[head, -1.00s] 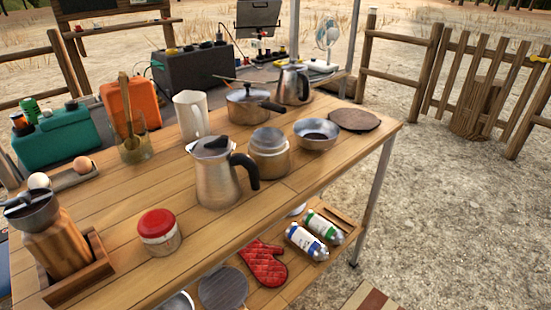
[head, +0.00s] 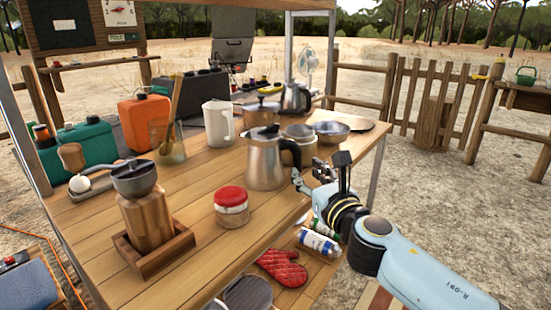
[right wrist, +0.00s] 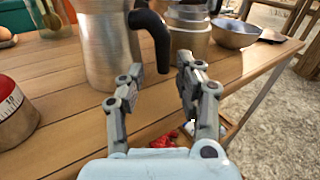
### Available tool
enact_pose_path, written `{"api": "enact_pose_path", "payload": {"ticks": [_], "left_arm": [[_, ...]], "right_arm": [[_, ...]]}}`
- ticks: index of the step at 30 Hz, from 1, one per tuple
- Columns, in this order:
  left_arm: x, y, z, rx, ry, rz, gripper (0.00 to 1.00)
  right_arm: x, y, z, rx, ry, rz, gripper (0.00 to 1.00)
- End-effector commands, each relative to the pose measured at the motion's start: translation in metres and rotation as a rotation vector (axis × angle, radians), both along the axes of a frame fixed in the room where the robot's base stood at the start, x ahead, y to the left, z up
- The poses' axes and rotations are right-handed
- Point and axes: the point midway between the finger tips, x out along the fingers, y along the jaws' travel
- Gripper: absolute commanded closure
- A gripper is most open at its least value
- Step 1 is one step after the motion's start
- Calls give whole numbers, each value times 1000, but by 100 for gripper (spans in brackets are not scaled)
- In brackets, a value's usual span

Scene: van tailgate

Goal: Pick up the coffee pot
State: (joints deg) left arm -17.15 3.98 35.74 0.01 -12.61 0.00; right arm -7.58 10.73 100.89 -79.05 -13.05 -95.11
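The coffee pot (head: 264,161) is a silver metal pot with a black handle and dark lid knob. It stands upright on the wooden table, its handle toward the right. My right gripper (head: 320,178) is at the table's edge, just right of the pot. In the right wrist view the gripper (right wrist: 158,82) is open and empty, its fingers apart on either side below the black handle (right wrist: 153,38), with the pot's body (right wrist: 105,50) just left of the left finger. I cannot tell whether a finger touches the pot. My left gripper is not in view.
A white jug (head: 218,122), a second kettle (head: 296,98) and a metal bowl (head: 331,133) stand behind. A red mitt (head: 281,267) lies on the lower shelf.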

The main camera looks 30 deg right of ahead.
Motion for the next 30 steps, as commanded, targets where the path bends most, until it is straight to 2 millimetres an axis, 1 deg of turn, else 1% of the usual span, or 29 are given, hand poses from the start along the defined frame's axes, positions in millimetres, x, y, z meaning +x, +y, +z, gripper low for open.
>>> {"api": "enact_pose_path", "payload": {"ticks": [5, 9, 13, 16, 22, 30], "left_arm": [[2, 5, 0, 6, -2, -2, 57], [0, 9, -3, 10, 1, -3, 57], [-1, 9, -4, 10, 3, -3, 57], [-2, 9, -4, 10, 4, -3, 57], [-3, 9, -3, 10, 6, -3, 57], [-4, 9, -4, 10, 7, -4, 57]], "right_arm": [[15, -4, -1, 2, 0, 0, 65], [36, -11, -3, 2, 0, 0, 65], [53, -14, -3, 4, 0, 0, 65], [58, -15, -3, 5, 0, 0, 65], [58, -15, -3, 5, 1, 0, 65], [57, -15, -3, 5, 1, 0, 100]]}}
